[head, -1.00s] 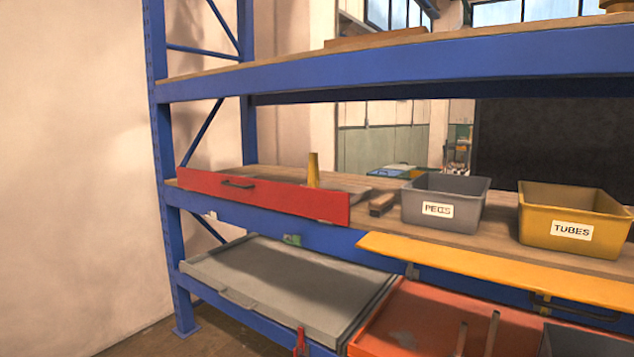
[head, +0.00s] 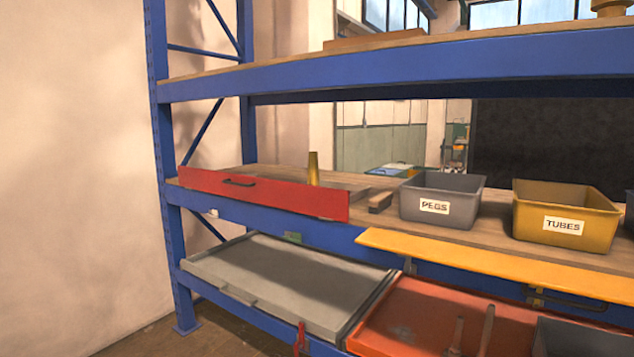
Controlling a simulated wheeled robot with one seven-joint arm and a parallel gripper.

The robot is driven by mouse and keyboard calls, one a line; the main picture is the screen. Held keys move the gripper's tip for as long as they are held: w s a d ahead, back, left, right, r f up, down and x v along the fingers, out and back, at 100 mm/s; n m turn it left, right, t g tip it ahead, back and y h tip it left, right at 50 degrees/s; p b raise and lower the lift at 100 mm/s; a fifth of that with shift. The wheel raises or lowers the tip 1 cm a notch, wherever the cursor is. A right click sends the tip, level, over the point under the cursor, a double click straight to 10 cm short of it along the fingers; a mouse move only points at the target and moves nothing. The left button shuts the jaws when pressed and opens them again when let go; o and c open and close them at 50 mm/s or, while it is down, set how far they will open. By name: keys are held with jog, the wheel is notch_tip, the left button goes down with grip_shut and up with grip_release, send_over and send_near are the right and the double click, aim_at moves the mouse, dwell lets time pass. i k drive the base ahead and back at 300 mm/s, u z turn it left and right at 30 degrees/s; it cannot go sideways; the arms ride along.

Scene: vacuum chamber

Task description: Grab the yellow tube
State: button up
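A yellow tube (head: 313,168) stands upright on the middle shelf, behind a red panel with a dark handle (head: 262,194). The panel hides the tube's lower part. A yellow bin labelled TUBES (head: 565,216) stands at the right of the same shelf; its inside is mostly hidden by its front wall. My gripper is not in view.
A grey bin labelled PEGS (head: 441,200) and a small wooden block (head: 380,202) stand between tube and yellow bin. A yellow panel (head: 480,265) juts out at the shelf front. Below are a grey tray (head: 280,280) and an orange tray (head: 400,325). Blue posts (head: 165,180) frame the left.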

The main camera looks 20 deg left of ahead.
aim_at(313, 173)
jog(key=k, duration=0.45)
jog(key=u, duration=0.4)
jog(key=i, duration=0.9)
jog(key=u, duration=0.6)
